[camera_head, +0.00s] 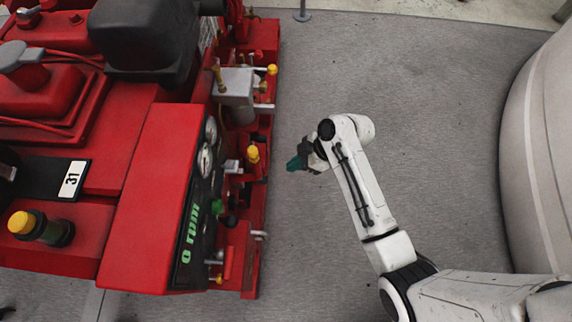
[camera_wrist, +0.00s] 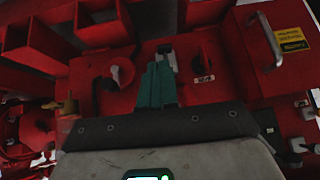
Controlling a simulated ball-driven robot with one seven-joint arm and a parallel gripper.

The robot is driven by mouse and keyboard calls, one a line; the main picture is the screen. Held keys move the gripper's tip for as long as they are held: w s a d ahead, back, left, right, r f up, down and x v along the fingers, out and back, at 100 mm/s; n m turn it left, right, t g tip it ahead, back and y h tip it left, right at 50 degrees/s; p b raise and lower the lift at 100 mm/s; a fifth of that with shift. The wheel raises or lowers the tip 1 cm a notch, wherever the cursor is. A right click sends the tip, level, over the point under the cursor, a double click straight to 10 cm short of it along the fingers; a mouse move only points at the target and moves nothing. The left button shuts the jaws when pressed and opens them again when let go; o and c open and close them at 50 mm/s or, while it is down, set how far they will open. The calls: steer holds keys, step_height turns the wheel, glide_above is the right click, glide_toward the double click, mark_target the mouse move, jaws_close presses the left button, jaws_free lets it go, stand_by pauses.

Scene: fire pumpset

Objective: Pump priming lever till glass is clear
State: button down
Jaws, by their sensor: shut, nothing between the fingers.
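The red pumpset (camera_head: 150,190) fills the left of the head view. Along its right side are levers with yellow knobs, one upper (camera_head: 272,69) and one in the middle (camera_head: 253,155). A small red-handled lever (camera_head: 228,263) is lower down. I cannot tell which is the priming lever, and I cannot make out the glass. My gripper (camera_head: 293,164), with teal fingers, is just right of the pumpset, apart from the levers in this view. In the wrist view my gripper (camera_wrist: 157,70) is shut and empty, pointing at the red panel (camera_wrist: 225,85). A grey metal part (camera_wrist: 166,52) shows at the fingertips; contact is unclear.
Grey floor (camera_head: 420,110) is clear on the right, up to a large pale rounded body (camera_head: 545,150).

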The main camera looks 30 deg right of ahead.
steer(key=p+v, duration=0.1)
steer(key=v, duration=0.3)
steer(key=shift+d+f, duration=0.1)
stand_by(0.8)
steer(key=s+d+r+m+g+h, duration=0.1)
steer(key=s+r+m+h, duration=0.25)
steer(key=s+m, duration=0.45)
steer(key=s+d+r+m+g+h, duration=0.2)
steer(key=s+r+m+h, duration=0.15)
steer(key=s, duration=0.85)
step_height(320, 180, up, 26)
steer(key=p, duration=2.7)
steer(key=shift+w+f, duration=0.15)
steer(key=shift+w, duration=0.05)
